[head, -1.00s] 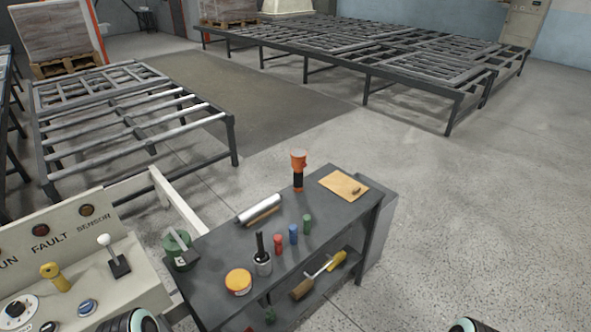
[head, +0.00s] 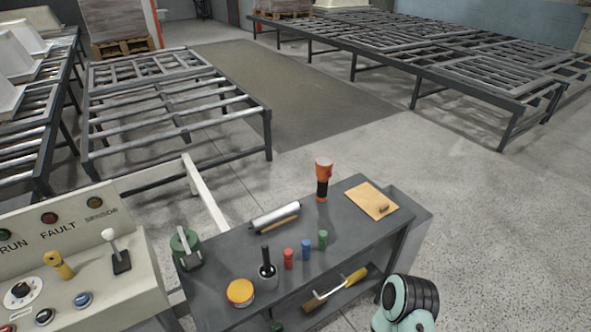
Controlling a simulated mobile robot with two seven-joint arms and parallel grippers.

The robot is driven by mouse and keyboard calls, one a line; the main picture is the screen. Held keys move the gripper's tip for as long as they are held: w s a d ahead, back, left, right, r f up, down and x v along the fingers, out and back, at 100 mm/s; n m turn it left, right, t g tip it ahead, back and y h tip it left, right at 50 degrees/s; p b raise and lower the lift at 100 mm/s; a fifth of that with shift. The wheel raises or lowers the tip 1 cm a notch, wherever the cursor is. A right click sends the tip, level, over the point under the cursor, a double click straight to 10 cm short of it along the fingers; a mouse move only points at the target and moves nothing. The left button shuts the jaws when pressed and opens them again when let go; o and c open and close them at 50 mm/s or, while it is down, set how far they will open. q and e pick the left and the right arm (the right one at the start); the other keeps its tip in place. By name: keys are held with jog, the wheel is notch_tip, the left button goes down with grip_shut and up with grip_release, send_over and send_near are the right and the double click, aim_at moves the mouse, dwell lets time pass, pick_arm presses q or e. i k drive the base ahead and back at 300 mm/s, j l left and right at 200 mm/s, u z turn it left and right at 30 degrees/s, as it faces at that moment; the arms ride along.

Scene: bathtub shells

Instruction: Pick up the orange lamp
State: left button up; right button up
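The orange lamp (head: 323,181) looks like a flashlight with an orange head and a dark body. It stands upright at the back edge of the dark grey workbench (head: 225,263), between a silver roller and a tan board. Part of one of my arms (head: 408,303) shows at the bottom right, in front of the bench and well away from the lamp. Neither gripper is in view.
On the bench are a silver roller (head: 274,215), a tan board (head: 371,201), a yellow-orange tin (head: 240,292), a dark-handled tool (head: 267,267) and small red, blue and green containers. A control panel (head: 75,255) stands left. Open floor (head: 480,230) lies right.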

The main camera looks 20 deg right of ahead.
aim_at(324, 164)
jog(key=i+l+u, duration=0.15)
jog(key=l, duration=0.2)
jog(key=i+l+u, duration=0.15)
jog(key=l, duration=0.15)
jog(key=l+u, duration=0.15)
jog(key=l, duration=0.2)
jog(key=i+l, duration=0.1)
jog(key=l, duration=0.25)
jog(key=i+l, duration=0.1)
jog(key=l, duration=0.25)
jog(key=l+u, duration=0.1)
jog(key=l, duration=0.25)
jog(key=i, duration=0.05)
